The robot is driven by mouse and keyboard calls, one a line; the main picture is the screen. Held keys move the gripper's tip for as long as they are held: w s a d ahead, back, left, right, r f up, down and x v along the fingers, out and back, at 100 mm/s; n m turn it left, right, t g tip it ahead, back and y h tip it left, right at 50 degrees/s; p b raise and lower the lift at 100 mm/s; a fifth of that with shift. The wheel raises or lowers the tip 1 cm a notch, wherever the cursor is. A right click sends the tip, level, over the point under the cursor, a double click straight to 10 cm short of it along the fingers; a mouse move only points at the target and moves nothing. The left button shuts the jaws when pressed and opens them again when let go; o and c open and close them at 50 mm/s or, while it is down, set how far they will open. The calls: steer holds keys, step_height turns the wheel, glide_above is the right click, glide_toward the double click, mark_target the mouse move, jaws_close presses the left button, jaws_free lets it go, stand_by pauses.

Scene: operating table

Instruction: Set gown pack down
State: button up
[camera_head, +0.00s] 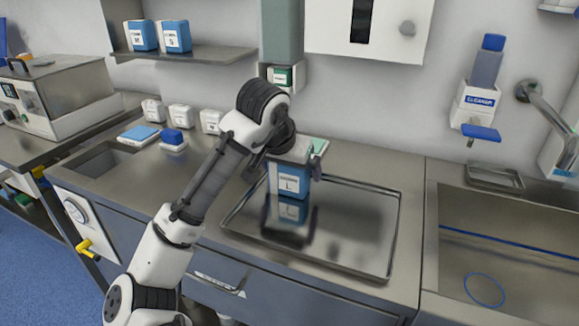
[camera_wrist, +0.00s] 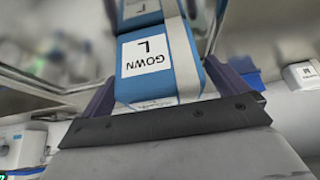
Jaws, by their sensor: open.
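The gown pack (camera_head: 291,182) is a blue and white block with a white label marked L. It is upright over the back left part of the steel tray (camera_head: 350,235), with its reflection directly below it. Its base looks on or very near the tray surface. My gripper (camera_head: 287,162) is above it, pointing down, with its fingers open on either side of the pack's upper part. In the wrist view the gown pack (camera_wrist: 143,58) sits between the fingers, its label reading GOWN L. Whether the fingers touch its sides is hard to tell.
Two blue packs (camera_head: 158,36) stand on the wall shelf. Several small white packs (camera_head: 181,117) line the counter's back left. A sink (camera_head: 510,255) lies right of the tray, below a cleaner dispenser (camera_head: 476,100). The tray's front and right are clear.

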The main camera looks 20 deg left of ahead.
steer(key=v, duration=1.2)
steer(key=shift+r, duration=0.15)
